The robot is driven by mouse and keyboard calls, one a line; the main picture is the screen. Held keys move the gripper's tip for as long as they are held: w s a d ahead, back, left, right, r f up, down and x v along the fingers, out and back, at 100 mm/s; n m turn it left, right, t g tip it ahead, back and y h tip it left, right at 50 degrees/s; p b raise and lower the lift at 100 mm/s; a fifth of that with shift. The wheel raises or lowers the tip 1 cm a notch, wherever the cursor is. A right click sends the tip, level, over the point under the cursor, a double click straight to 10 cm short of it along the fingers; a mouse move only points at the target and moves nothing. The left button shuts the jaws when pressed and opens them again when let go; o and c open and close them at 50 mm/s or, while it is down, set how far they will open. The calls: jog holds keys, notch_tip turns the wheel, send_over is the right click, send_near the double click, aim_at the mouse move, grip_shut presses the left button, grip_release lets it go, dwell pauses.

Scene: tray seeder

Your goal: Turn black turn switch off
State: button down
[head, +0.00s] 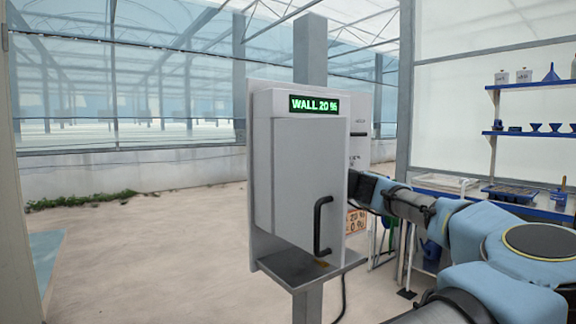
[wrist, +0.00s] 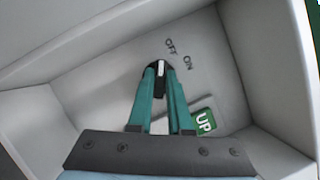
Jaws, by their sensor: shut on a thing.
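In the wrist view the black turn switch (wrist: 161,66) sits on the pale back panel of a recess, with a white pointer mark on it. The words OFF and ON are printed beyond it and to its right. The pointer runs roughly up the picture, and I cannot tell exactly which word it is set to. My gripper (wrist: 160,76) has its two teal fingers closed on the switch, one on each side. In the head view my arm reaches in from the right to the side of the grey control box (head: 262,180); the gripper and switch are hidden there.
Pale recess walls surround my gripper. The box carries a green WALL 20 % display (head: 314,104), a black handle (head: 321,225) and a small ledge (head: 300,272). Blue shelves (head: 530,134) stand at right.

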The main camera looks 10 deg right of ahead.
jog(key=c, duration=0.8)
grip_release()
jog(key=shift+c, duration=0.2)
jog(key=shift+d, duration=0.1)
jog(key=b+v, duration=0.2)
jog(key=v, duration=0.8)
jog(key=shift+s+d, duration=0.2)
jog(key=shift+s, duration=0.05)
jog(key=shift+f, duration=0.15)
